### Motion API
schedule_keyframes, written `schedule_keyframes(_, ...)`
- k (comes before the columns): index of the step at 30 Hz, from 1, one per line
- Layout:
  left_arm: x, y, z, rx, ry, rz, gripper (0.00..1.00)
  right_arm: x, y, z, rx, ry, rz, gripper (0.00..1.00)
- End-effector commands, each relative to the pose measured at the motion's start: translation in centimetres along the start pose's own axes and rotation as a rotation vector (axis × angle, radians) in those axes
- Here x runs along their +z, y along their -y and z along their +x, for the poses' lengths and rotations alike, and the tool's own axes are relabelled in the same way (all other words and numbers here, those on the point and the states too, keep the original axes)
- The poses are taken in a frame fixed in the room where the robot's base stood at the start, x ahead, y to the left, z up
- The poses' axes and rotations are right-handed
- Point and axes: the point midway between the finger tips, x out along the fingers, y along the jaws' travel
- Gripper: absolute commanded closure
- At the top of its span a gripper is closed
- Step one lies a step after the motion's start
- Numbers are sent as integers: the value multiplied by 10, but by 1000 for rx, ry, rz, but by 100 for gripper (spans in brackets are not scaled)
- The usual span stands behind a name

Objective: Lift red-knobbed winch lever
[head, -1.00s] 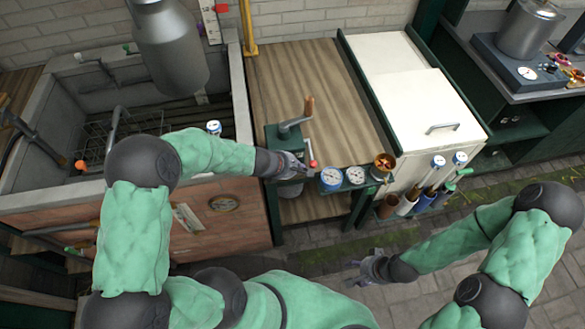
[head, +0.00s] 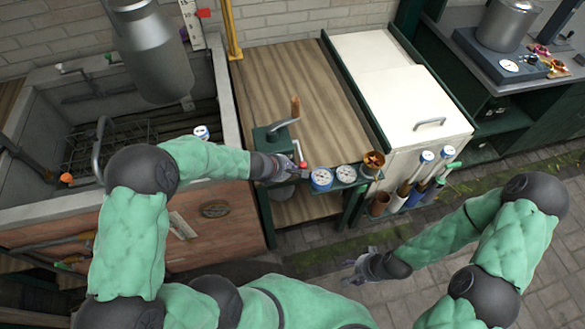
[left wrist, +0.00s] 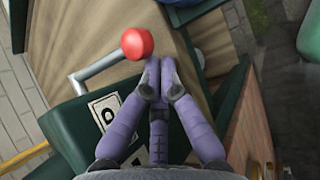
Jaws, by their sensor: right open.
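The winch is a dark green box (head: 272,139) at the front left of the wooden top. Its lever is a thin metal rod with a red knob (head: 303,165). In the left wrist view the red knob (left wrist: 137,43) is just beyond and left of my left fingertips, and the rod (left wrist: 98,67) runs down-left from it. My left gripper (head: 297,172) is beside the knob. In the wrist view its purple fingers (left wrist: 159,68) are together, with nothing seen between them; I cannot tell whether they touch the knob. My right gripper (head: 356,270) is open and empty over the floor.
A wooden-handled crank (head: 284,123) rises from the winch. Gauges (head: 321,179) and a copper cup (head: 373,163) stand close to the right of my left gripper. A white chest (head: 400,90) is further right. A sink (head: 55,140) is at left.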

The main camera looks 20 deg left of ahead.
Motion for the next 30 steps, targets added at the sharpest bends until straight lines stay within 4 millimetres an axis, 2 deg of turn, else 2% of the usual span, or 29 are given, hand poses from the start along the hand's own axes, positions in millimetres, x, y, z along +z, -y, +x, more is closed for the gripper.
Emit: schedule_keyframes(30,4,0,-6,-1,0,-1,100,0,4,-11,0,0,0,44)
